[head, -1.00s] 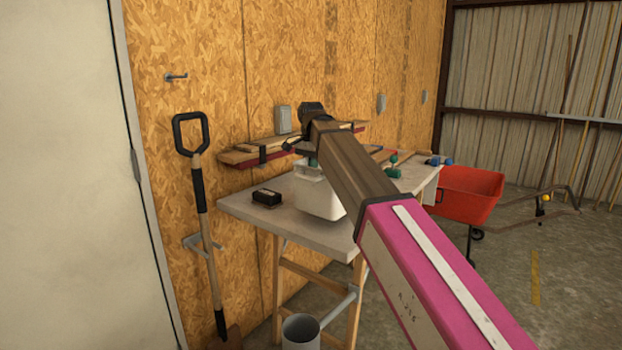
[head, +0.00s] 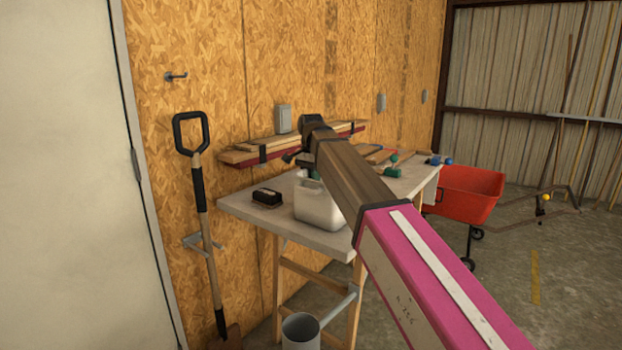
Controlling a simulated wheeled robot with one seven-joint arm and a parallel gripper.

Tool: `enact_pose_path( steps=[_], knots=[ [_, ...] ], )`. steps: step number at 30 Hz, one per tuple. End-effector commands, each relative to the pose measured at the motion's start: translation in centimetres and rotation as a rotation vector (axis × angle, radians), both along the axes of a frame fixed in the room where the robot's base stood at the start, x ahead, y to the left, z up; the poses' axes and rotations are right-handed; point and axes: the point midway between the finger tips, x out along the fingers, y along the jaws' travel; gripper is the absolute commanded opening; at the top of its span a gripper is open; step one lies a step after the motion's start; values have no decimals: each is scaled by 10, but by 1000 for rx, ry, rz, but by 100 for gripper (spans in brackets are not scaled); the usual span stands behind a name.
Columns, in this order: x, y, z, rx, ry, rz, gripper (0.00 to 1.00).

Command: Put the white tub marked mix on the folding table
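The white tub (head: 320,207) is over the near part of the folding table (head: 285,222), upright, with its handle at the top. Its base looks at or very near the tabletop; I cannot tell whether it touches. No "mix" marking is readable from here. My gripper (head: 311,172) is at the tub's top, partly hidden behind my brown and pink arm. Its fingertips are not clearly visible, but the tub has moved down with it, so it appears shut on the tub. My arm also hides part of the tub's right side and the table behind it.
A black box-like item (head: 267,197) lies left of the tub. Green and blue items (head: 393,172) lie farther back on the table. A plank shelf (head: 262,152) runs along the wall. A shovel (head: 203,230), a grey bucket (head: 300,332) and a red wheelbarrow (head: 466,195) stand around.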

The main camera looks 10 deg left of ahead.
Motion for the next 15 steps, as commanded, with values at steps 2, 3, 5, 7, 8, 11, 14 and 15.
enact_pose_path(
  steps=[2,3,5,7,8,11,14,15],
  knots=[
    [0,0,1,0,0,0,30],
    [0,0,3,0,0,0,30],
    [0,0,7,1,-1,0,30],
    [1,0,16,1,-1,0,30],
    [1,1,20,1,-1,0,30],
    [1,1,38,1,-2,0,30],
    [2,1,58,1,-2,0,30],
    [2,1,67,1,-3,0,30]
  ],
)
